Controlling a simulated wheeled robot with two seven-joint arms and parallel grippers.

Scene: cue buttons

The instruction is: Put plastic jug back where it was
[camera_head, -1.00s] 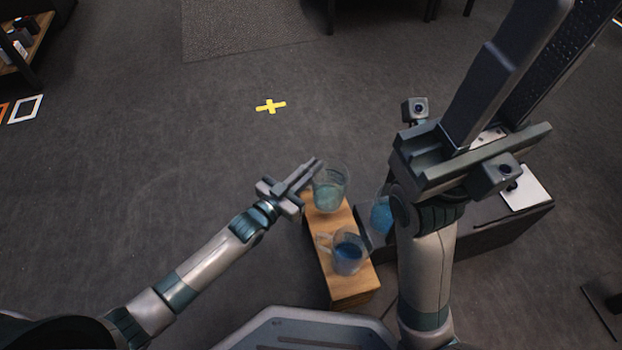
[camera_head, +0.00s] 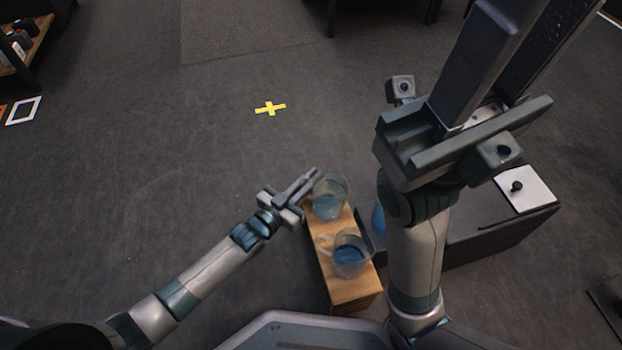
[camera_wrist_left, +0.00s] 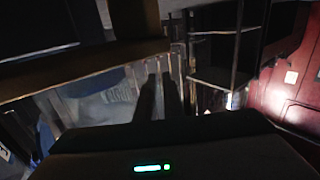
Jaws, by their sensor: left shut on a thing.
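A clear jug (camera_head: 329,202) with bluish liquid is at the far end of a small wooden bench (camera_head: 352,292). My left gripper (camera_head: 313,175) is shut at its upper left side, holding it; the exact contact is hard to make out. The jug looks upright, and I cannot tell whether its base rests on the wood. A second clear jug (camera_head: 351,257) with blue liquid and a handle on its left stands nearer on the same bench. My right gripper (camera_head: 535,10) is raised large at upper right, its fingers apart and empty.
A dark low bench (camera_head: 475,225) stands right of the wooden one. It bears a white pad with a black button (camera_head: 516,186) and a blue vessel (camera_head: 378,220) mostly hidden by my right arm.

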